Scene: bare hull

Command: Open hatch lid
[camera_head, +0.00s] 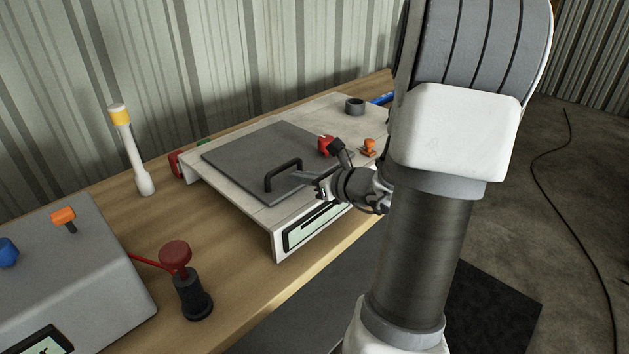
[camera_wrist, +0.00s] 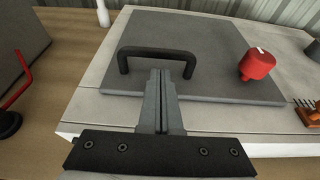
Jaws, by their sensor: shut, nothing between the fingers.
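The hatch lid (camera_head: 248,150) is a flat dark grey panel lying closed on a pale console (camera_head: 232,199) on the bench. A black bar handle (camera_head: 283,172) stands near the lid's front edge. In the wrist view the lid (camera_wrist: 205,42) fills the middle, with the handle (camera_wrist: 157,52) arching across it. My gripper (camera_head: 318,184) comes in from the right, just beside the handle. In the wrist view my gripper (camera_wrist: 160,76) has its fingers together and empty, their tips by the handle's bar. I cannot tell whether they touch it.
A red knob (camera_wrist: 258,64) stands at the lid's right side. An orange switch (camera_head: 369,146) and a dark round port (camera_head: 355,105) are behind it. A white post with a yellow band (camera_head: 131,150), a red-topped plunger (camera_head: 187,280) and a grey box (camera_head: 65,265) stand to the left.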

